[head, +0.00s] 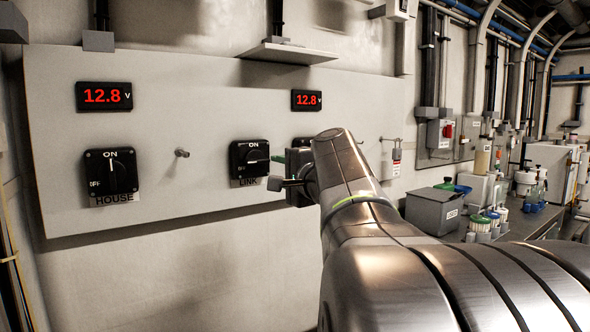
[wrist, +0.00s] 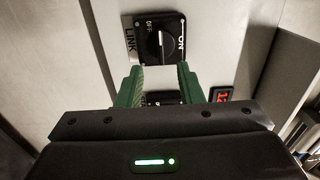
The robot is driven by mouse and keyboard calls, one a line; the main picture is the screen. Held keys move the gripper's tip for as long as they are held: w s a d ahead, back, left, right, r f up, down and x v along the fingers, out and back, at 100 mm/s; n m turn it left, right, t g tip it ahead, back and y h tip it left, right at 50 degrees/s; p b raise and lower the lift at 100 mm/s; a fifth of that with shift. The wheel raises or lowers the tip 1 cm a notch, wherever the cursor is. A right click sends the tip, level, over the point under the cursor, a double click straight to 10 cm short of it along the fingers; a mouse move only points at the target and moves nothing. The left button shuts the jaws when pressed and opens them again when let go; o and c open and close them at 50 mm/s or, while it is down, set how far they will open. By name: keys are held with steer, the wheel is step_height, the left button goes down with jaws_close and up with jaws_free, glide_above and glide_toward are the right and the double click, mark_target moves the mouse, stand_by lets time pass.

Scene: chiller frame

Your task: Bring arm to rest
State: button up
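My arm reaches from the lower right of the head view to the wall panel (head: 180,130). My gripper (head: 285,172) is near the panel, just right of the LINK switch (head: 250,160), partly hidden by my wrist. In the wrist view my green fingers (wrist: 160,82) stand apart with nothing held between them. The LINK switch (wrist: 160,40) shows beyond the fingertips, its knob mark in line with OFF. Another dark switch (wrist: 163,98) shows farther down in the gap between the fingers, mostly hidden. I cannot tell whether a finger touches the panel.
The HOUSE switch (head: 112,172) is at left, its mark upright toward ON. Two red displays (head: 104,96) read 12.8 V. A small peg (head: 182,153) and a shelf (head: 288,52) stick out. A grey bin (head: 434,210) and bottles crowd the bench at right.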

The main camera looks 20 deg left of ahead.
mark_target(254, 160)
steer(key=shift+s+d, duration=0.3)
steer(key=shift+d, duration=0.05)
steer(key=p+x, duration=0.1)
steer(key=x, duration=1.3)
steer(key=shift+s, duration=0.1)
steer(key=shift+a, duration=0.1)
steer(key=shift+r+m+p, duration=0.35)
steer(key=shift+m+p, duration=0.05)
steer(key=shift+p, duration=0.3)
steer(key=shift+r+m+p, duration=0.15)
steer(key=shift+m+p, duration=0.65)
steer(key=shift+p, duration=0.1)
steer(key=shift+d+m+p, duration=0.2)
steer(key=shift+m+p, duration=0.7)
steer(key=shift+m, duration=0.2)
steer(key=shift+m+p, duration=0.3)
steer(key=shift+m, duration=0.1)
